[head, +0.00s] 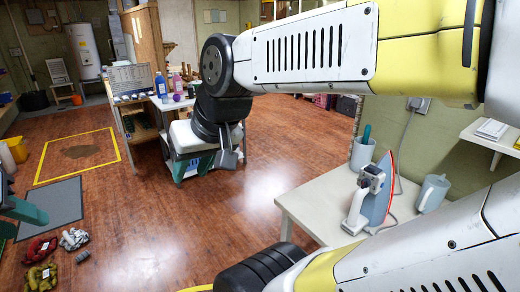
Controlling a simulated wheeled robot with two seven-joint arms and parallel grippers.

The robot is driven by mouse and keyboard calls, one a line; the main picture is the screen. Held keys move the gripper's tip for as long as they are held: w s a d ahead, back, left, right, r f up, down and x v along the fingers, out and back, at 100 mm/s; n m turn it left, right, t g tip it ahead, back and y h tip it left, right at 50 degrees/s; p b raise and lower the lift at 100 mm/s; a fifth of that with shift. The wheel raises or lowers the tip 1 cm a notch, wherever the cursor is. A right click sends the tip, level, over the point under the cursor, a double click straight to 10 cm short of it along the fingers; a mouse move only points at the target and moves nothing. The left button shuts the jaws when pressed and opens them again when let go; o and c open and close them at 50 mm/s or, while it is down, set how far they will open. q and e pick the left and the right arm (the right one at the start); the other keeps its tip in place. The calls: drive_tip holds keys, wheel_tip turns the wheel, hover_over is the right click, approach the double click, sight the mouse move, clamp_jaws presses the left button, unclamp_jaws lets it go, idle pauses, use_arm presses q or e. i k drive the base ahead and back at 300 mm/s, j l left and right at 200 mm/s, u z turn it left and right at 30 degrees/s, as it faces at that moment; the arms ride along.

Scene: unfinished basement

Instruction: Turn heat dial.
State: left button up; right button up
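A clothes iron (372,197) stands upright on its heel on the white table at the right. My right arm reaches across the top of the view, and my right gripper (193,166) hangs left of centre, far from the iron. Its green fingers look apart, with nothing between them. Part of my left gripper (22,212) shows at the left edge, cut off by the frame, so I cannot tell whether it is open.
A cord runs from the iron to a wall outlet (418,104). The wooden floor between is clear.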

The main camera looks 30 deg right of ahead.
sight(366, 183)
drive_tip(key=i+j+z, duration=0.15)
drive_tip(key=i, duration=0.4)
drive_tip(key=i+j+z, duration=0.1)
drive_tip(key=i, duration=0.5)
drive_tip(key=i+z, duration=0.2)
drive_tip(key=z, duration=0.2)
drive_tip(key=i+z, duration=0.2)
drive_tip(key=z, duration=0.15)
drive_tip(key=i+j+z, duration=0.15)
drive_tip(key=z, duration=0.25)
drive_tip(key=i+j+z, duration=0.15)
drive_tip(key=z, duration=0.2)
drive_tip(key=i+z, duration=0.15)
drive_tip(key=z, duration=0.3)
drive_tip(key=i+j+z, duration=0.1)
drive_tip(key=z, duration=0.4)
drive_tip(key=i+j+z, duration=0.1)
drive_tip(key=z, duration=0.35)
drive_tip(key=j+z, duration=0.25)
drive_tip(key=z, duration=0.25)
drive_tip(key=i+j+z, duration=0.1)
drive_tip(key=z, duration=0.35)
drive_tip(key=i+j+z, duration=0.1)
drive_tip(key=j+z, duration=0.5)
drive_tip(key=z, duration=0.2)
drive_tip(key=j+z, duration=0.4)
drive_tip(key=i, duration=0.05)
